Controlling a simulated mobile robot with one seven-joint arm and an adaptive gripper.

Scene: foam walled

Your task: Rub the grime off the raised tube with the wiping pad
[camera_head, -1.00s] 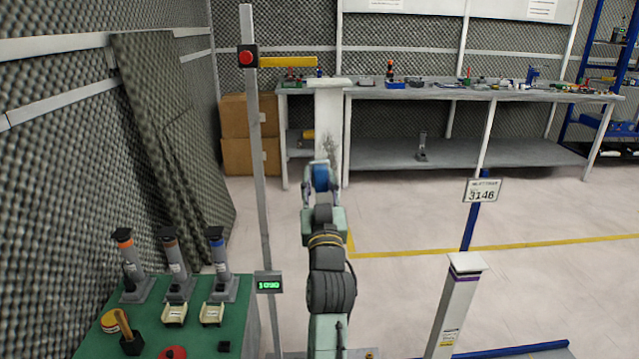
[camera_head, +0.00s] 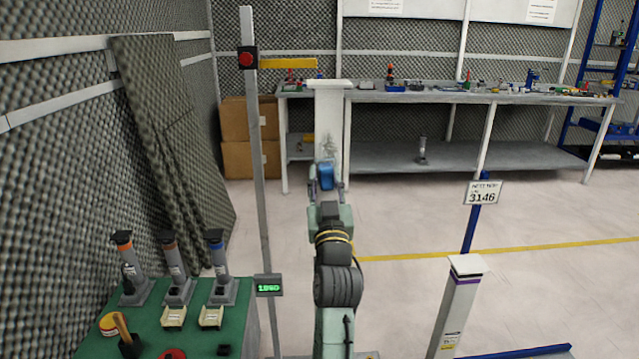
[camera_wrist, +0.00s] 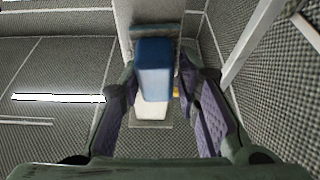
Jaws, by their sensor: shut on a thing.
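The raised tube (camera_head: 329,108) is a white square column with a wider cap, standing upright beyond my arm in the head view. Grey grime (camera_head: 327,147) marks its face just above the pad. My gripper (camera_head: 327,186) is shut on the blue wiping pad (camera_head: 326,174), which overlaps the lower part of the tube. I cannot tell whether the pad touches it. In the wrist view the pad (camera_wrist: 154,68), blue with a white part, sits between my two fingers. The tube's lower end is hidden behind the pad and gripper.
A grey pole (camera_head: 258,170) with a red button, yellow bar and small display stands left of my arm. A green table (camera_head: 240,318) with several grey devices is at lower left. A shorter white tube (camera_head: 458,310) with a purple band stands right. Floor between is clear.

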